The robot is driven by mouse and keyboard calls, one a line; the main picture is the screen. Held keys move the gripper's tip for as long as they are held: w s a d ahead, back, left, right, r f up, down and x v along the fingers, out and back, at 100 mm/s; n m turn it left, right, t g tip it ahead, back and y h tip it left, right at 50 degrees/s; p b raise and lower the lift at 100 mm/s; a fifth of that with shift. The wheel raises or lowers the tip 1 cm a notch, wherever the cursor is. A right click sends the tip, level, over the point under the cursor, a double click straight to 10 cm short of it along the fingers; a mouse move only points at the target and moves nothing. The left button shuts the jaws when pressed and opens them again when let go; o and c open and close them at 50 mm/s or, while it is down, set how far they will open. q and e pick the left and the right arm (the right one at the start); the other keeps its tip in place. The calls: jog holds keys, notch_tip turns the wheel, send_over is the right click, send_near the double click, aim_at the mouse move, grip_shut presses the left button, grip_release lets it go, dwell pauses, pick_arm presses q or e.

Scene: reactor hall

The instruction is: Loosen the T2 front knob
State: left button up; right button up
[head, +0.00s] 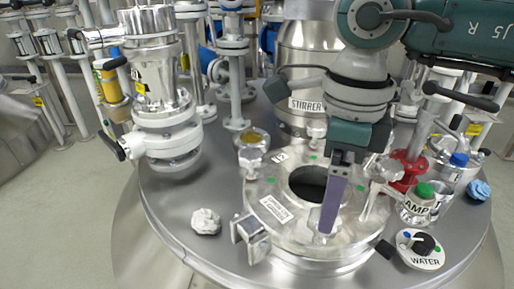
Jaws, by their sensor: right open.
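The round metal manway lid (265,185) with a dark central opening sits on the vessel top. A small label on its rim appears to read T2, but is too small to be sure. A metal front knob (323,238) on the lid's near edge is mostly hidden behind my right gripper's purple-grey fingers. My right gripper (327,228) is open and points down, its fingertips at this knob; whether they touch it I cannot tell. Other metal knobs stand at the lid's back (316,132) and right (383,172). My left gripper is not in view.
A metal bracket (251,238) stands at the lid's front left, with a crumpled whitish lump (206,221) beside it. A green-capped AMP jar (419,204), a WATER dial (420,248) and a red fitting (408,170) crowd the right. The STIRRER housing (310,60) rises behind.

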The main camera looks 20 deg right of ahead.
jog(key=m+p, duration=0.2)
jog(key=m, duration=0.2)
jog(key=m+p, duration=0.2)
jog(key=m, duration=0.3)
jog(key=m+p, duration=0.2)
jog(key=m, duration=0.3)
jog(key=shift+r+p, duration=0.3)
jog(key=shift+p, duration=0.1)
jog(key=shift+f+m, duration=0.45)
jog(key=shift+m, duration=0.45)
notch_tip(320, 180, down, 4)
jog(key=b, duration=0.3)
jog(key=shift+f+b, duration=0.2)
jog(key=shift+b, duration=0.2)
jog(key=shift+f+b, duration=0.55)
jog(key=shift+f, duration=0.15)
